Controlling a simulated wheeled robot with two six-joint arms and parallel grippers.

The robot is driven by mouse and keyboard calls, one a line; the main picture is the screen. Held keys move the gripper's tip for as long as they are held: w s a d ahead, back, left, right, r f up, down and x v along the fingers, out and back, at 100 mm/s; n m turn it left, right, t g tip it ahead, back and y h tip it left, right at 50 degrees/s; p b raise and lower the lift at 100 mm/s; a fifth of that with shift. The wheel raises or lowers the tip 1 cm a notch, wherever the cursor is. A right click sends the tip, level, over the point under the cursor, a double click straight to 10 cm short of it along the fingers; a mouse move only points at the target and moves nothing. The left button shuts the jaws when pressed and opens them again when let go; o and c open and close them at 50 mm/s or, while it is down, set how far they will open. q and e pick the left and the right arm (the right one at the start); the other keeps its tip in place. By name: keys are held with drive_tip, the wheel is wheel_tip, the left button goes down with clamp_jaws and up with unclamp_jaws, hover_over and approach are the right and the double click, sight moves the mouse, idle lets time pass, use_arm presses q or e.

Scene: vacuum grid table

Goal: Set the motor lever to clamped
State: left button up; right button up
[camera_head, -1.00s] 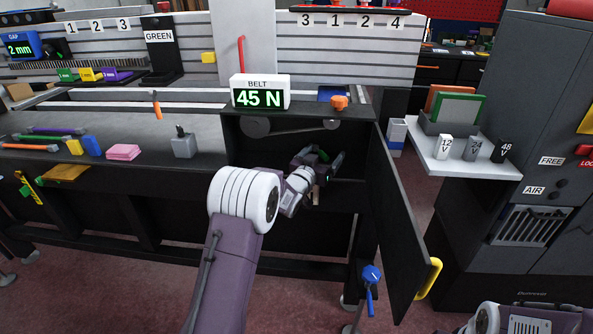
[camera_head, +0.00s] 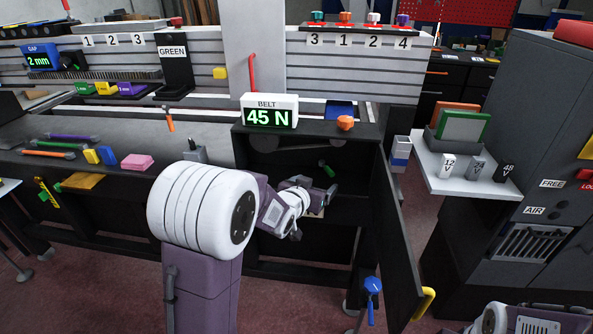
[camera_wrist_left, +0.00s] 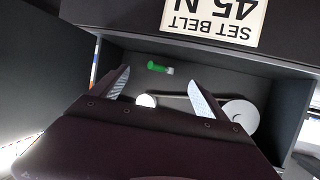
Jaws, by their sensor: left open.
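A small green-handled lever (camera_head: 327,170), which looks like the motor lever, is inside the open black cabinet. In the left wrist view the green lever (camera_wrist_left: 158,67) lies roughly level across the picture on the back wall, with a pale end at right. My left gripper (camera_head: 326,194) reaches into the cabinet, just below the lever in the head view. In the left wrist view its fingers (camera_wrist_left: 160,90) are spread apart with nothing between them, and the lever shows beyond the tips. No clamped marking can be read. My right gripper is out of view.
The belt and pulleys (camera_wrist_left: 238,114) are beside the lever. The "45 N" belt display (camera_head: 270,111) stands on top of the cabinet. The open cabinet door (camera_head: 397,235), with a yellow handle (camera_head: 424,303), is right of my left arm. A blue knob (camera_head: 372,286) stands near the door.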

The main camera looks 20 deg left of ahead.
use_arm(q)
drive_tip(key=s+d+r+g+p, duration=0.1)
drive_tip(key=s+r+g+p, duration=0.3)
drive_tip(key=s+p, duration=0.4)
drive_tip(key=s+d+r+g+p, duration=0.1)
drive_tip(key=s+r+g+p, duration=0.4)
drive_tip(key=p, duration=0.8)
drive_tip(key=s+r, duration=0.1)
drive_tip(key=s, duration=0.2)
drive_tip(key=shift+s, duration=0.35)
drive_tip(key=shift+r, duration=0.1)
